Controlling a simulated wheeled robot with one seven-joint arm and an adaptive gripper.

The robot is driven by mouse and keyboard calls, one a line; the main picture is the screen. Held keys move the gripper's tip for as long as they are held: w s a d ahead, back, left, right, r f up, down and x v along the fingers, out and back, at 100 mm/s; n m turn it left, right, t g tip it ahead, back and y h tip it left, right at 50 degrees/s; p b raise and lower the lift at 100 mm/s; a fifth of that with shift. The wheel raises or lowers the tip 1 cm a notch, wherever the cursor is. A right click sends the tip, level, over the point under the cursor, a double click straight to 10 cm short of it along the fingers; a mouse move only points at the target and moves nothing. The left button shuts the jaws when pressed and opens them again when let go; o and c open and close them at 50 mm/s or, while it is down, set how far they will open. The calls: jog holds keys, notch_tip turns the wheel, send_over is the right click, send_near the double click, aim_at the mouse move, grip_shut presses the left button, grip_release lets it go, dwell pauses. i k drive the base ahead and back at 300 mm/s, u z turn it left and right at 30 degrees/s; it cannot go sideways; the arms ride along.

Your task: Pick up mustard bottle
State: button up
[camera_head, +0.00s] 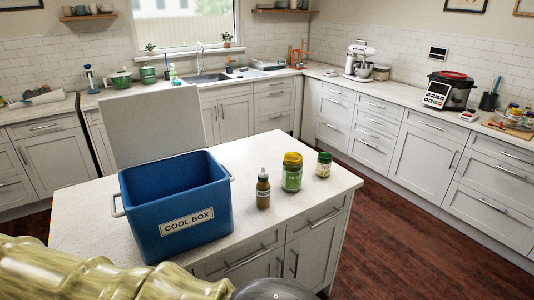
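Part of my arm, yellowish and shiny, crosses the bottom left of the view. My gripper's fingers do not show.
The blue cool box (185,238), open at the top, stands on the left of the island. The counter behind the bottle and jars is clear. The island's right edge is close to the jars.

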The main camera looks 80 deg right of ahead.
aim_at(263, 186)
jog(key=k, duration=0.85)
jog(key=z, duration=0.25)
